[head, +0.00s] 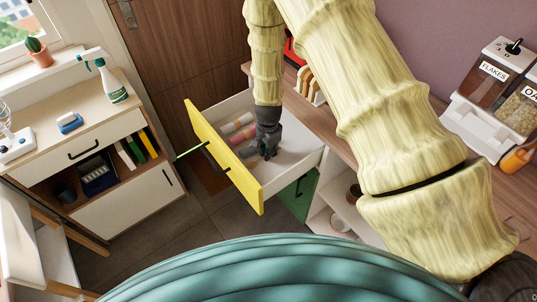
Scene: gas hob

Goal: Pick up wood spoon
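My gripper (266,150) is dark grey and points down at the open drawer, over or inside its right part. Whether its fingers are open or shut is too small to tell. The drawer (226,158) has a yellow front with a dark handle and white inner walls. I cannot make out a wood spoon in this view; my gripper and arm hide part of the drawer's inside.
Several pale and pink rolls (238,128) lie in the drawer's left part. A counter (335,130) runs along the right, with dispensers (490,72) on it. A cabinet (88,135) with a spray bottle (106,80) stands left. Dark floor (150,235) lies between.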

